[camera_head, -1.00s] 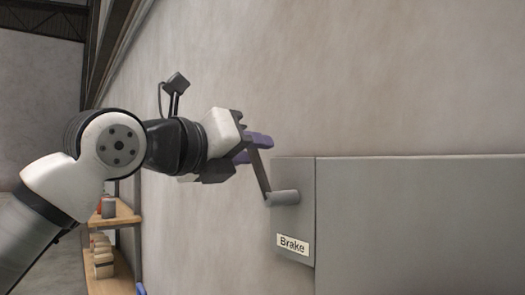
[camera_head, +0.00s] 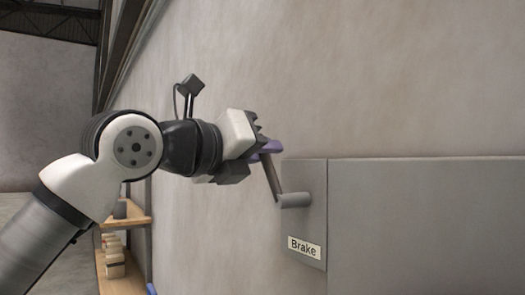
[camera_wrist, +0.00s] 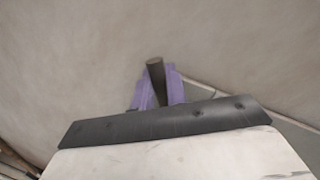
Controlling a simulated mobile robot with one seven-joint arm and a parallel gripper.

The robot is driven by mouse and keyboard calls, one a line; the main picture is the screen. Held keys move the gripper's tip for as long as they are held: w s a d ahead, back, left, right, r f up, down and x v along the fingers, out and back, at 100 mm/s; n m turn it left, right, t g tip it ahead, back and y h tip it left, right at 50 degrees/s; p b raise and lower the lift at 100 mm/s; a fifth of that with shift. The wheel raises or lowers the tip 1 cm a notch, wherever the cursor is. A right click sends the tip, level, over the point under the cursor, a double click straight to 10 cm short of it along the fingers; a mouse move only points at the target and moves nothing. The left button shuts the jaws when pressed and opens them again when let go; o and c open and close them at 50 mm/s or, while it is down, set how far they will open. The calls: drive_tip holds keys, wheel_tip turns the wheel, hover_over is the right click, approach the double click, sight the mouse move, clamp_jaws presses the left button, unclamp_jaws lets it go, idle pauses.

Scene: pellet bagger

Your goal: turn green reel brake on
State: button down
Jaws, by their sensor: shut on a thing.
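The brake lever (camera_head: 271,178) is a grey bar that rises and leans left from a round grey pivot (camera_head: 294,200) on the left face of a grey cabinet (camera_head: 425,215). A "Brake" label (camera_head: 304,248) sits below the pivot. My gripper (camera_head: 268,148), with purple fingers, is shut on the upper end of the lever. In the wrist view the lever's dark end (camera_wrist: 156,75) shows between the purple fingers of my gripper (camera_wrist: 157,88). No green part shows, so I cannot tell the reel's colour.
A wooden shelf (camera_head: 118,265) with several small containers stands at the lower left. A plain grey wall (camera_head: 380,75) fills the background. The space above the cabinet is clear.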

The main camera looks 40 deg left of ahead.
sight(281, 194)
drive_tip(key=shift+d, duration=0.1)
drive_tip(key=m+b, duration=0.1)
drive_tip(key=d+m+b, duration=0.2)
drive_tip(key=shift+s+r+t, duration=0.25)
drive_tip(key=shift+s+t, duration=0.05)
drive_tip(key=shift+s, duration=0.1)
drive_tip(key=d+m+b, duration=0.2)
drive_tip(key=m, duration=0.1)
drive_tip(key=shift+s+r+t+h, duration=0.1)
drive_tip(key=shift+s+t+h, duration=0.2)
drive_tip(key=shift+h, duration=0.1)
drive_tip(key=shift+s+d+f+m+h+b, duration=0.1)
drive_tip(key=shift+s+d+m+h+b, duration=0.35)
drive_tip(key=shift+m, duration=0.75)
drive_tip(key=shift+d+f+m+h+b, duration=0.2)
drive_tip(key=shift+d+m+b, duration=0.55)
drive_tip(key=shift+m, duration=0.45)
drive_tip(key=shift+s+d+f+m+h+b, duration=0.1)
drive_tip(key=shift+s+d+m+h+b, duration=0.25)
drive_tip(key=shift+d+m, duration=0.6)
drive_tip(key=shift+w+a+m, duration=0.1)
drive_tip(key=shift+a+m, duration=0.15)
drive_tip(key=shift+m, duration=0.1)
drive_tip(key=c, duration=1.5)
unclamp_jaws()
drive_tip(key=shift+o, duration=0.2)
